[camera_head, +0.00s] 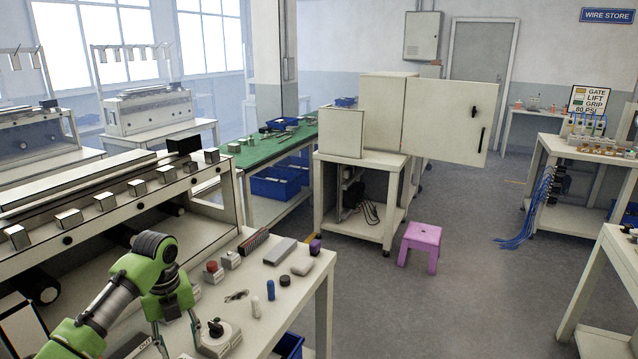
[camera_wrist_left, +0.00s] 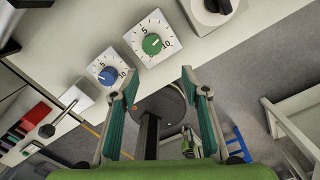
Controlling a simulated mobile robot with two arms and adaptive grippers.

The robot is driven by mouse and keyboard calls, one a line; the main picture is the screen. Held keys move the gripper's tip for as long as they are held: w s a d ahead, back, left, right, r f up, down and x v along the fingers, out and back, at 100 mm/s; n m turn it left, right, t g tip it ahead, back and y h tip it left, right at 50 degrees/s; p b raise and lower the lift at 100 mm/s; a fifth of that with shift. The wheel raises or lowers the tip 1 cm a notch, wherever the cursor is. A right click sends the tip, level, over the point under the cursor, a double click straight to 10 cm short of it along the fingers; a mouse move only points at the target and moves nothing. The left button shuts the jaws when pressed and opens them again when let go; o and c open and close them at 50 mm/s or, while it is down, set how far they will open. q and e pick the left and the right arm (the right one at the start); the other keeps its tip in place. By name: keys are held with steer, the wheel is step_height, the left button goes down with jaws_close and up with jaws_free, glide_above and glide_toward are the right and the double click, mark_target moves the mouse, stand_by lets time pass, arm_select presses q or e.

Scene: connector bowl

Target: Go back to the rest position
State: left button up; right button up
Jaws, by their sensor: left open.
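My left gripper (camera_head: 176,338) hangs over the near end of the white table (camera_head: 285,318) in the head view, fingers pointing down. In the left wrist view its two teal-padded fingers (camera_wrist_left: 158,85) are spread apart with nothing between them. Beyond the fingertips in that view are a white dial box with a green knob (camera_wrist_left: 152,44) and a smaller one with a blue knob (camera_wrist_left: 108,75). In the head view a white box with a black knob (camera_head: 217,338) stands just right of the gripper.
Small parts lie on the table, including a blue cylinder (camera_head: 271,290), a white cylinder (camera_head: 256,307) and a grey block (camera_head: 280,251). A long machine (camera_head: 110,215) stands behind. A purple stool (camera_head: 421,240) is on the floor.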

arm_select(q)
steer(key=s+d+f+n+t+h, duration=0.1)
steer(key=s+d+f+n, duration=0.9)
steer(key=s+d+f, duration=0.45)
steer(key=s+r+n+t, duration=0.1)
steer(key=s+r+n, duration=0.1)
steer(key=s+n, duration=0.65)
steer(key=s+r+n+t, duration=0.2)
steer(key=s+n, duration=0.6)
steer(key=s, duration=0.1)
steer(key=s+f+g, duration=0.2)
steer(key=s+f, duration=0.1)
steer(key=f, duration=2.5)
steer(key=s+a+f+g, duration=0.1)
steer(key=s+a+f, duration=0.2)
steer(key=s+f, duration=1.2)
steer(key=shift+s+y+b, duration=0.35)
steer(key=shift+s+y, duration=0.05)
steer(key=shift+s, duration=0.35)
